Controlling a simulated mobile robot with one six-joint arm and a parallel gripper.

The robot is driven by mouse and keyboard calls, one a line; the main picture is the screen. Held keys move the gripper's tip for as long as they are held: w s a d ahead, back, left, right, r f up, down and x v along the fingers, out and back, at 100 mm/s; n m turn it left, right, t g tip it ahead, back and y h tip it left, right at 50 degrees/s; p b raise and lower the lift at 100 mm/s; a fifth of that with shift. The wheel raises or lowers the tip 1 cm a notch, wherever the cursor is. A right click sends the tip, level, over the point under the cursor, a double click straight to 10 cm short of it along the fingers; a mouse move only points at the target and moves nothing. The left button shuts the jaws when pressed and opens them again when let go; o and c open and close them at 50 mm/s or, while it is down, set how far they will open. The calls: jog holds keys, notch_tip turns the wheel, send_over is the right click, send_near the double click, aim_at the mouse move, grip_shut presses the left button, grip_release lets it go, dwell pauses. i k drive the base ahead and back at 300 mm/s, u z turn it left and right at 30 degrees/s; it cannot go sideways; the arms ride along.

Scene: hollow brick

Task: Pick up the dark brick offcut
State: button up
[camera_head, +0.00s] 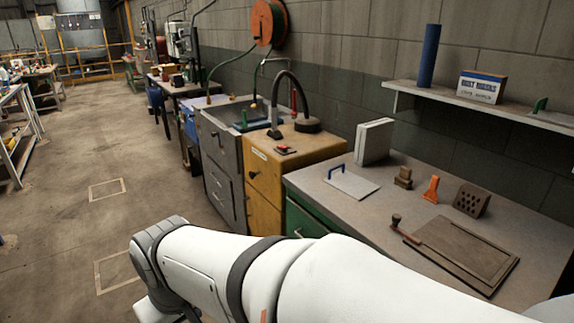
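A dark brown brick piece with rows of round holes (471,200) stands on the grey-topped bench at the right, its holed, slanted face towards me. It fits the dark brick offcut. Nothing touches it that I can see. My white arm crosses the bottom of the picture, from the lower right to a bent joint at the lower left, in front of and below the bench. My gripper's fingers are not in view; the arm's end runs out of the bottom edge.
A brown board (466,247) lies in front. A wall shelf (480,101) hangs above. Clear floor (75,190) lies left.

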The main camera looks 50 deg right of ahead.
aim_at(472, 201)
jog(key=u, duration=0.05)
jog(key=i, duration=1.35)
jog(key=z, duration=3.4)
jog(key=i, duration=1)
jog(key=z, duration=0.05)
